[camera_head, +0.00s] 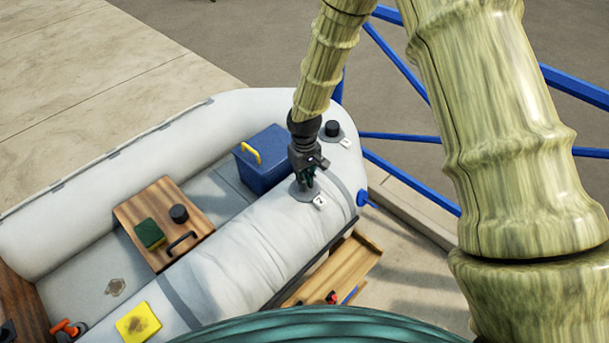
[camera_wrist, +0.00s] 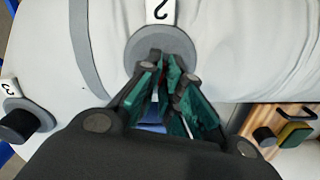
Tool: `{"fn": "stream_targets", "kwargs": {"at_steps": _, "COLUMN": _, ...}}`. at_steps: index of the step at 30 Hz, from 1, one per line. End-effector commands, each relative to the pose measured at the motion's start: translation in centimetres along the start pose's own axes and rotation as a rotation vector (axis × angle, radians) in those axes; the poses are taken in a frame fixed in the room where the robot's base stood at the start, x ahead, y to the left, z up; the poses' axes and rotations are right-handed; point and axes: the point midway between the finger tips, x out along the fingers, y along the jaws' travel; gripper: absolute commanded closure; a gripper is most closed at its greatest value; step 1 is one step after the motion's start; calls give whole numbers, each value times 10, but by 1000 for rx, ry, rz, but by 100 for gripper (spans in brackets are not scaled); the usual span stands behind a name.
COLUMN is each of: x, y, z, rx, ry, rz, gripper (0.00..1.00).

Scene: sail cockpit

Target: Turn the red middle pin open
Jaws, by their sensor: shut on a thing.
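A grey round valve plate (camera_head: 297,195) with a white label marked 2 (camera_head: 320,202) sits on the grey inflatable tube. My gripper (camera_head: 306,184) is down at this valve from above. In the wrist view, the dark green fingers of my gripper (camera_wrist: 168,76) close together over the grey plate (camera_wrist: 160,40), with the label (camera_wrist: 160,11) beyond it. The fingers are shut on the valve's pin. The pin is almost wholly hidden between and behind the fingertips, so its turn cannot be told.
A second valve with a black cap (camera_head: 332,128) stands on the tube behind. A blue box (camera_head: 268,172) is close to my gripper's left. A wooden seat (camera_head: 150,212) holds a green sponge (camera_head: 149,234) and a black cap (camera_head: 179,214). Blue rails (camera_head: 395,137) stand behind.

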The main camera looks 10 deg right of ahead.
Motion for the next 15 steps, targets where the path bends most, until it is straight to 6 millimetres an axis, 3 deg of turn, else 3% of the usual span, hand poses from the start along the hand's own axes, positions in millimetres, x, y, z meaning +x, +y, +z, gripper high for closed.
{"fn": "stream_targets", "kwargs": {"at_steps": 15, "x": -1, "y": 1, "z": 0, "rx": -270, "ry": 0, "rz": 1, "gripper": 100}}
